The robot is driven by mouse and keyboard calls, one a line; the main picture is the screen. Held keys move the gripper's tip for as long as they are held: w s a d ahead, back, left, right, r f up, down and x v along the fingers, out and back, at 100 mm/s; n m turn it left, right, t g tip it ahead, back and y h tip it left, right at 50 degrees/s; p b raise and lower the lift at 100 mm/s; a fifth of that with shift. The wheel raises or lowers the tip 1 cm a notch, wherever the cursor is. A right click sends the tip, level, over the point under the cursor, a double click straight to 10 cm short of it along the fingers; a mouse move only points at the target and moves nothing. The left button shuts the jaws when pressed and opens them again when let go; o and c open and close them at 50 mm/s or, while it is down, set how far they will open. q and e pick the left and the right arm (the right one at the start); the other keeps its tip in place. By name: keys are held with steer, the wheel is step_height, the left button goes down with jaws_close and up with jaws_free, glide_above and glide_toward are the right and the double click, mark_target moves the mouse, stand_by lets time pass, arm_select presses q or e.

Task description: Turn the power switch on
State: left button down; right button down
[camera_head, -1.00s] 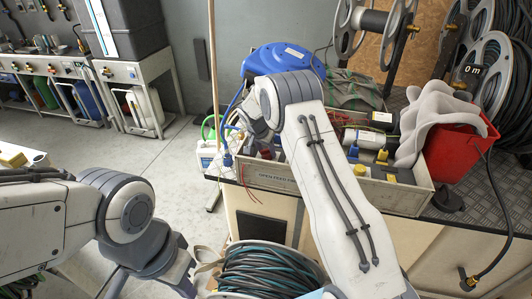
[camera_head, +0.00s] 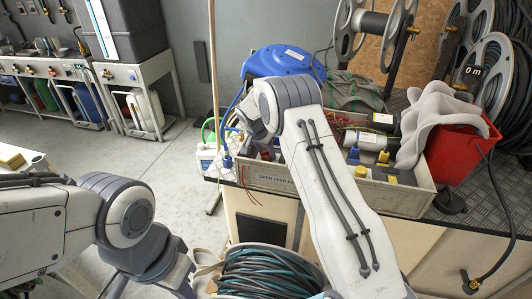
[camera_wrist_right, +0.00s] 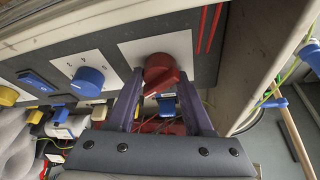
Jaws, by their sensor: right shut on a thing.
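A red rotary knob (camera_wrist_right: 160,74) sits on a white plate on a dark panel (camera_wrist_right: 205,62), in the right wrist view. My right gripper (camera_wrist_right: 161,84) is shut on this knob, one finger at each side. No readable label shows which control is the power switch. My left arm shows at the lower left of the head view, but its fingers are out of frame.
A blue knob (camera_wrist_right: 88,80) and a yellow knob (camera_wrist_right: 8,95) are on the same panel. The grey box (camera_head: 268,178) holds several parts and wires. A red bin (camera_head: 462,145) and a blue hose reel (camera_head: 285,60) stand near it. A large hose coil (camera_head: 262,275) is below.

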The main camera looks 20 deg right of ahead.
steer(key=shift+w+a+r, duration=0.1)
steer(key=shift+w+a, duration=0.05)
steer(key=shift+w, duration=0.05)
stand_by(0.5)
steer(key=shift+c, duration=1.5)
jaws_free()
steer(key=shift+s, duration=0.1)
steer(key=v, duration=1)
steer(key=shift+b, duration=0.3)
steer(key=shift+r, duration=0.2)
